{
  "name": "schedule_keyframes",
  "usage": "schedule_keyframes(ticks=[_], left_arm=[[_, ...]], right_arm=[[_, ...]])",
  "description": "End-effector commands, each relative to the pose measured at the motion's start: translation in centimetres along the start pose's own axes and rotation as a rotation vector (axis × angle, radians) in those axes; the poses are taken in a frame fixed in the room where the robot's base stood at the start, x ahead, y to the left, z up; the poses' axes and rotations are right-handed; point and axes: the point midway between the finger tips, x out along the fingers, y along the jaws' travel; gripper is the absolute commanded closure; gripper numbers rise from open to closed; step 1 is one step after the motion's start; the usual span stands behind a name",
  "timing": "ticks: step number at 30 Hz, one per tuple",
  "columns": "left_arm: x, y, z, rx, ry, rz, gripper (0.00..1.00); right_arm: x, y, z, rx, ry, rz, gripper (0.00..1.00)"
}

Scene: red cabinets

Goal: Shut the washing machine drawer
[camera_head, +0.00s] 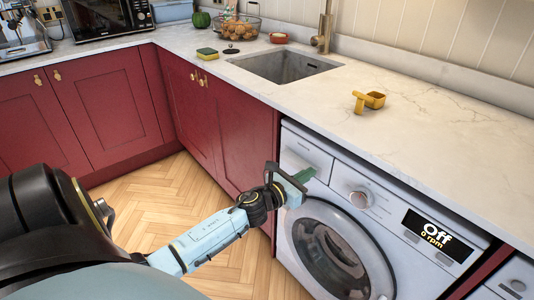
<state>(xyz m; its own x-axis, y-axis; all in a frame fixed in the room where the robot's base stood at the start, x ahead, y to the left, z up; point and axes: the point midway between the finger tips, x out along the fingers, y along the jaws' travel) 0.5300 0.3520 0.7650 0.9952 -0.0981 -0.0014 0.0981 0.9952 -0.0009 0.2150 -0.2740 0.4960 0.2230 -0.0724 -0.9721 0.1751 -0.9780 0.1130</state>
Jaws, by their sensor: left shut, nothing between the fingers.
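The white washing machine (346,224) stands under the counter at the lower right, its round door closed. Its drawer (306,152) is at the upper left of its front, beside the dial. The drawer front looks about level with the panel around it; I cannot tell if a small gap is left. My left gripper (303,180) is shut and empty, with its greenish fingers at the lower edge of the drawer front. Whether they touch it is unclear. My right gripper is not in view.
Red cabinets (104,107) line the left and back. The counter (440,120) above the machine holds a sink (284,66), a yellow scoop-like item (369,101) and a sponge (207,54). The wooden floor (150,200) before the cabinets is clear.

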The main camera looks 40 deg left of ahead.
Motion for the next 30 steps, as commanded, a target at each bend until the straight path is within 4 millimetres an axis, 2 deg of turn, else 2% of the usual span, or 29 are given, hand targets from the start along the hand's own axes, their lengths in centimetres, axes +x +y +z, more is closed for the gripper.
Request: schedule_keyframes(ticks=[10, 15, 21, 30], left_arm=[[-6.5, -0.3, -0.1, 0.0, 0.004, -0.007, 1.0], [-9.2, -0.2, -0.1, 0.0, 0.002, -0.007, 1.0], [-10.7, -0.2, -0.1, 0.001, 0.001, -0.007, 1.0], [-10.8, -0.2, 0.0, 0.002, 0.0, -0.008, 1.0]], right_arm=[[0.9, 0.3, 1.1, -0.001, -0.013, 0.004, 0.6], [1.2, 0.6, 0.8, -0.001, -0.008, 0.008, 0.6], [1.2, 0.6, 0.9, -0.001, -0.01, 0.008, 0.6], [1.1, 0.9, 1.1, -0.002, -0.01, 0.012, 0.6]])
